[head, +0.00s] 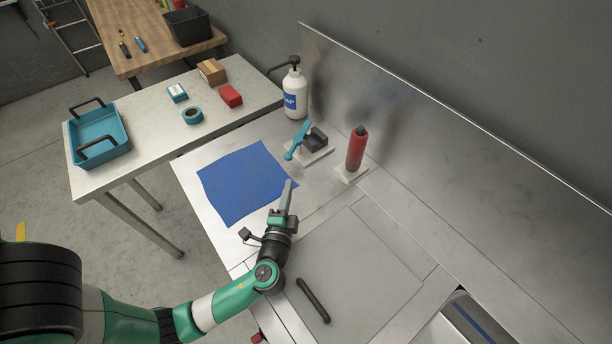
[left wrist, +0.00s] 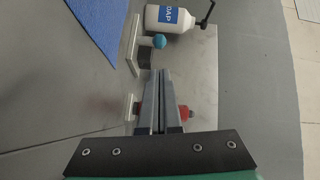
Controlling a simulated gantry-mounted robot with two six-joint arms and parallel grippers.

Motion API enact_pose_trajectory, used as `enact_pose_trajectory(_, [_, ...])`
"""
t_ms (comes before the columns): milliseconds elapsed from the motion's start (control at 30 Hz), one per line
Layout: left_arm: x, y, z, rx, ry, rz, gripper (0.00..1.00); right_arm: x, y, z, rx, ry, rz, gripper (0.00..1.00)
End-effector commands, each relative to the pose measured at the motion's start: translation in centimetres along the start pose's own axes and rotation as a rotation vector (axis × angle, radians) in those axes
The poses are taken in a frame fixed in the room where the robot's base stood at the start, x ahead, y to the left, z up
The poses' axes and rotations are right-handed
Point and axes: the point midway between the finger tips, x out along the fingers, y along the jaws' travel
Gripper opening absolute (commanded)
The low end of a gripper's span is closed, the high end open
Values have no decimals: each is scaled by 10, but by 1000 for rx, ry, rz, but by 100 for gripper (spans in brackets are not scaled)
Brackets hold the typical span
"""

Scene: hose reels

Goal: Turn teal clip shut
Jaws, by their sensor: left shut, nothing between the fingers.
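The teal clip (head: 298,140) is a teal lever on a dark block, fixed to a small pale base plate (head: 318,155) on the steel counter. The lever stands tilted up from the block, its free end toward the left. In the left wrist view the rounded teal end (left wrist: 159,41) shows just beyond my fingertips, with the plate beside it. My left gripper (head: 289,184) is shut and empty, in front of the clip and apart from it in the head view. In the left wrist view its fingers (left wrist: 161,74) lie together. My right gripper is not in view.
A red bottle (head: 357,148) stands on a plate right of the clip, a white soap bottle (head: 295,95) behind it. A blue cloth (head: 240,182) lies flat at left. A metal wall (head: 450,150) bounds the back. A black handle (head: 313,300) lies on the front panel.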

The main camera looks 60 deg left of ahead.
Motion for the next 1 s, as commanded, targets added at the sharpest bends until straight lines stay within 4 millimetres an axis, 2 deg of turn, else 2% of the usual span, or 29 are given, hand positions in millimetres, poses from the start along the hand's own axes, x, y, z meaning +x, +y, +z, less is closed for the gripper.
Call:
enact_pose_trajectory(167, [4,-1,0,-1,-1,1,0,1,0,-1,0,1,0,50])
enact_pose_trajectory(267, [14,-2,0,-2,-3,0,0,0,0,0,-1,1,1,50])
enact_pose_trajectory(500, [60,-1,1,-3,-5,-1,0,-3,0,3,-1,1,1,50])
enact_pose_trajectory(700, [91,-1,0,-1,-1,1,0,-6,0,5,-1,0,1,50])
enact_pose_trajectory(833, [99,-1,0,-1,-1,2,0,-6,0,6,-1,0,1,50])
enact_pose_trajectory(1000, [101,-1,-1,-1,1,2,0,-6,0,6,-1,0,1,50])
